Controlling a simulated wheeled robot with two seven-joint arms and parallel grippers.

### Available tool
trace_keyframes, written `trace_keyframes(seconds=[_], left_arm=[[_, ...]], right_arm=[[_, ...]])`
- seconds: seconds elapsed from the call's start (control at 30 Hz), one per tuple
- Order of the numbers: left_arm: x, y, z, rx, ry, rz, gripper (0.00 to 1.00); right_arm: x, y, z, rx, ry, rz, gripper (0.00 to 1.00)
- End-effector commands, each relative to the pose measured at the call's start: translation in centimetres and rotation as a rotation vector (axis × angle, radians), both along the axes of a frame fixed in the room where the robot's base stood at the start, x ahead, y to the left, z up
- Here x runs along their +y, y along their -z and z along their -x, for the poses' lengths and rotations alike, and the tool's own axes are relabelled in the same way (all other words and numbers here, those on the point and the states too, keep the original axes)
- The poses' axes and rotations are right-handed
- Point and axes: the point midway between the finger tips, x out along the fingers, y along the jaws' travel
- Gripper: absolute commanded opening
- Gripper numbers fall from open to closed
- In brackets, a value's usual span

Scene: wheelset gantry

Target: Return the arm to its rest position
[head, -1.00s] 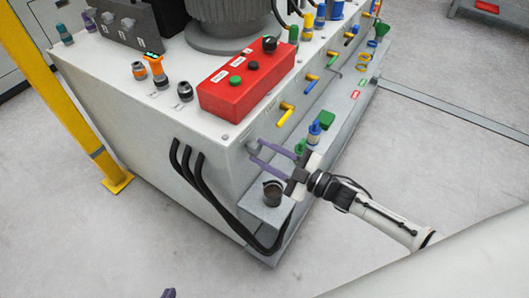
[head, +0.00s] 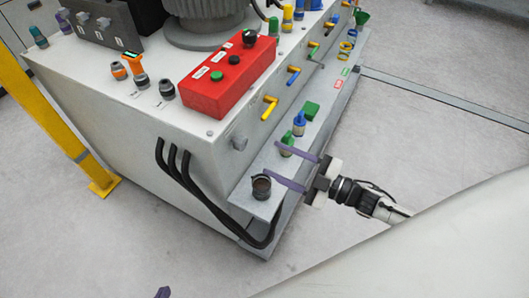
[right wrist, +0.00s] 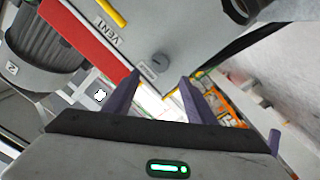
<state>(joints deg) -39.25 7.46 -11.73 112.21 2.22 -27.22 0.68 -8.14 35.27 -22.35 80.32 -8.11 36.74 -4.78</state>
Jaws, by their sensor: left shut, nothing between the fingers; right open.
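My right gripper (head: 271,158) is open, its two purple fingers apart and pointing left over the ledge. Its fingertips are near a grey knob (head: 239,142) on the cabinet's front face, with a visible gap between them. In the right wrist view the fingers (right wrist: 160,77) are spread with nothing held, and the grey knob (right wrist: 160,60) shows beyond the tips. Only a purple fingertip of my left gripper (head: 163,292) shows at the bottom edge of the head view; it is shut and empty.
The light cabinet (head: 110,110) carries a red control box (head: 228,78). A black round fitting (head: 261,187) and green and blue fittings (head: 299,122) stand on its ledge, close to the right fingers. Black hoses (head: 200,195) hang at the corner. The floor at right is clear.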

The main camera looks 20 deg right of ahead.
Motion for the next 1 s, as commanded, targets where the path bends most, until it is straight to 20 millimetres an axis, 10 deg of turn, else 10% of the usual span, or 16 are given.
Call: trace_keyframes(seconds=[0.77, 1.0], left_arm=[[0.0, 0.1, 0.0, 0.002, 0.000, 0.000, 0.00], [0.0, 0.1, 0.1, 0.002, -0.001, 0.000, 0.00]], right_arm=[[-0.5, 0.3, 1.3, 0.016, 0.013, -0.008, 0.51], [3.0, 5.0, 4.5, 0.333, 0.240, -0.148, 0.51]])
